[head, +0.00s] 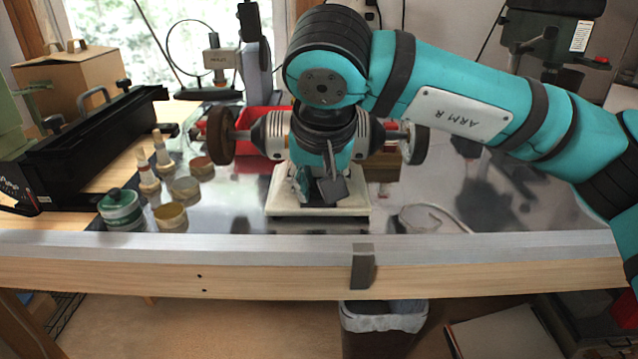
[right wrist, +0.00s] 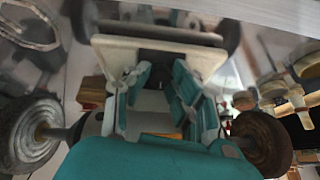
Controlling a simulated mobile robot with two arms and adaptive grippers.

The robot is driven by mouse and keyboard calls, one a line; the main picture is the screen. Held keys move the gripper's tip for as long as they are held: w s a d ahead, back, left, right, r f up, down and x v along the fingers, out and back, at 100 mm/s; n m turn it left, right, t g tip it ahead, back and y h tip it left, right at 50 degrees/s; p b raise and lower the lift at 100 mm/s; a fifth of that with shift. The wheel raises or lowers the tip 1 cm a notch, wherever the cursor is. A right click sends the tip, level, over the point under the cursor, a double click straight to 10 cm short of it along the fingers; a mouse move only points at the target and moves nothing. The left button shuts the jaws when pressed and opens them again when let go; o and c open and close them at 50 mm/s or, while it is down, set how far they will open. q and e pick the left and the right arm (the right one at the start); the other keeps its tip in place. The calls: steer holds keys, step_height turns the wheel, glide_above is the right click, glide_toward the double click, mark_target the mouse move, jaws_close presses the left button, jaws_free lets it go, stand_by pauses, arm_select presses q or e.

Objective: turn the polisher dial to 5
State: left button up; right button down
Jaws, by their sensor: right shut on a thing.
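The polisher stands on a white base plate (head: 290,208) on the metal bench top, with a brown wheel (head: 221,136) at its left and another wheel (head: 414,143) at its right. My right arm comes in from the right and bends down in front of the polisher's middle. My right gripper (head: 320,188) points down at the front of the base. In the right wrist view its fingers (right wrist: 163,82) are closed in around the dark dial (right wrist: 158,57), just in front of the white base. The dial's marks and setting cannot be read. My left gripper is not in view.
Small pots and a green-lidded jar (head: 121,209) stand left of the polisher. A black machine (head: 90,140) and cardboard box (head: 72,78) are farther left. A coiled wire loop (head: 432,219) lies to the right. A bin (head: 384,318) stands below the front edge.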

steer(key=shift+r, duration=0.1)
steer(key=c, duration=1.4)
jaws_free()
steer(key=v, duration=1.2)
